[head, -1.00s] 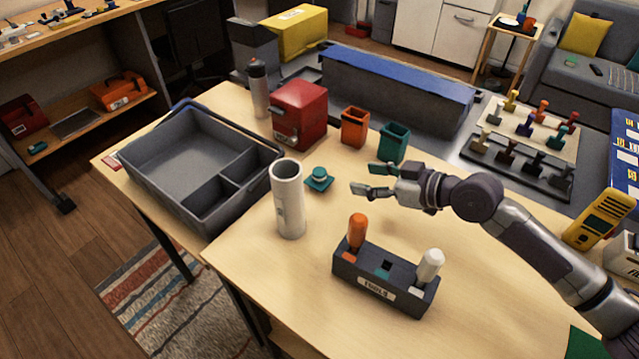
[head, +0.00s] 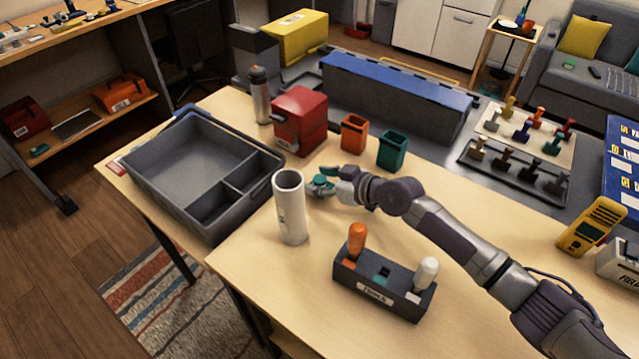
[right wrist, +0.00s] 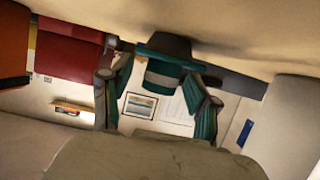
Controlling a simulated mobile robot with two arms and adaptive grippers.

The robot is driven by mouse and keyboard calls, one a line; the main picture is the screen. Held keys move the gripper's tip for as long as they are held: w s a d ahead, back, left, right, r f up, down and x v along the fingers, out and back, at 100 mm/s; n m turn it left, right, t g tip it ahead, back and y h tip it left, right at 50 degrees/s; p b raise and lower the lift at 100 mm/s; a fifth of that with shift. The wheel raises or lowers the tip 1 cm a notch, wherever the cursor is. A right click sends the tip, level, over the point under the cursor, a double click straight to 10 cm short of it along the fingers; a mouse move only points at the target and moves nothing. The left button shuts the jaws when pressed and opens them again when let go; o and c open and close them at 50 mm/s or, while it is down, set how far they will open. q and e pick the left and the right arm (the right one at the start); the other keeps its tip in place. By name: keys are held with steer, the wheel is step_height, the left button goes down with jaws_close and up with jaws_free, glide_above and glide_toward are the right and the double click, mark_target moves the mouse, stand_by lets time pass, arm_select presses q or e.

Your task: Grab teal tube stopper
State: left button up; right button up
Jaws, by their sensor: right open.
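The teal tube stopper (head: 321,181) sits on the wooden table just right of the white tube (head: 291,212). My right gripper (head: 326,183) is open at the stopper, one finger on either side of it. In the right wrist view the stopper (right wrist: 163,72) shows between the spread teal-padded fingers (right wrist: 155,98), with gaps at the sides; that view appears upside down. The fingers partly hide the stopper in the head view. My left gripper is not in view.
A grey divided tray (head: 178,160) lies to the left. A red box (head: 300,118), an orange bin (head: 353,133) and a teal bin (head: 392,150) stand behind. A dark tool holder (head: 383,290) with orange and white handles is in front.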

steer(key=c, duration=1.1)
steer(key=shift+o, duration=0.2)
steer(key=shift+r, duration=0.1)
